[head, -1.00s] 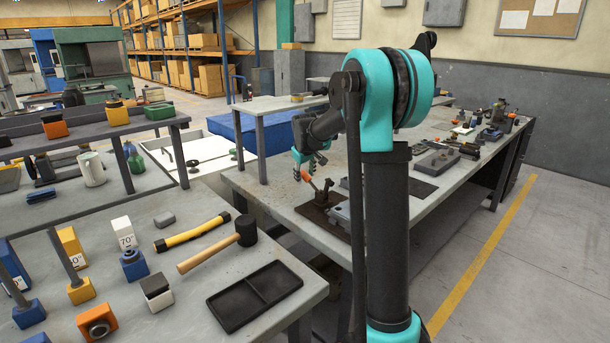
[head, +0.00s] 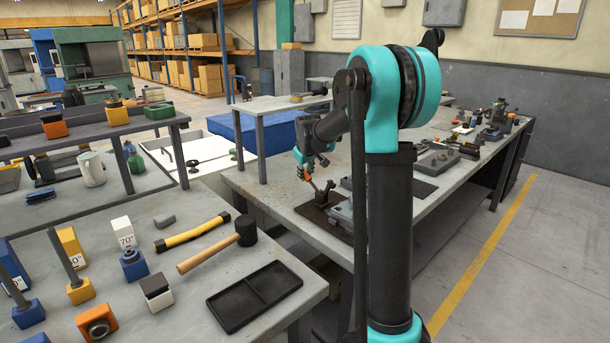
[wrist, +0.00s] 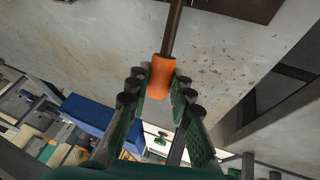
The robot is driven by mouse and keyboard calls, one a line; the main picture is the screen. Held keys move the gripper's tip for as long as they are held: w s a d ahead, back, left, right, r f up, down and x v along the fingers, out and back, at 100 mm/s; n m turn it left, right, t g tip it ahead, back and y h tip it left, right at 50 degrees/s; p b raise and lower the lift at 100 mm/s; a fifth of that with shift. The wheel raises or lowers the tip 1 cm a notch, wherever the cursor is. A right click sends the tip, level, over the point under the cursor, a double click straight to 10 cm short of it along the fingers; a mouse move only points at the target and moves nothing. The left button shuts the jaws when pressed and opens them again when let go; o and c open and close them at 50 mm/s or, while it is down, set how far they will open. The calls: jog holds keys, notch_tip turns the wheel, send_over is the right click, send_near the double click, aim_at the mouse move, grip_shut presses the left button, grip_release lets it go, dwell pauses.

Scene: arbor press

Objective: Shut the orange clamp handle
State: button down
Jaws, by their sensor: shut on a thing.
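The orange clamp handle (wrist: 162,77) sits between the fingertips of my gripper (wrist: 160,97) in the wrist view. Its dark metal rod (wrist: 174,28) runs away from the grip toward a dark base plate. In the head view the orange handle (head: 306,177) shows small at my gripper (head: 309,171), and its rod slopes down to the clamp (head: 325,194) on the dark plate (head: 315,215). My gripper is shut on the handle. My arm column hides part of the fixture to the right.
The grey workbench (head: 262,194) has bare surface left of the plate. A raised shelf (head: 265,104) stands behind it. A nearer table holds a mallet (head: 220,240) and a black tray (head: 254,295). More fixtures (head: 436,162) stand farther along the workbench.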

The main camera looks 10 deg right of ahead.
aim_at(312, 184)
jog(key=s+t, duration=0.1)
jog(key=d+r+t+y, duration=0.1)
jog(key=s+d+r+m+t+y, duration=0.1)
jog(key=t, duration=0.1)
jog(key=shift+s+r, duration=0.15)
jog(key=shift+s, duration=0.15)
jog(key=shift+s+d+r+m+t+y, duration=0.15)
jog(key=shift+s+d+t+y, duration=0.2)
jog(key=shift+t, duration=0.2)
jog(key=shift+s+d+r+m+t+y, duration=0.15)
jog(key=shift+s+t+y, duration=0.1)
jog(key=shift+s+t, duration=0.3)
jog(key=shift+s+d+r+m+t+y, duration=0.15)
jog(key=shift+s+d+t+y, duration=0.15)
jog(key=shift+t, duration=0.3)
jog(key=c, duration=1.3)
grip_release()
jog(key=shift+v, duration=6.05)
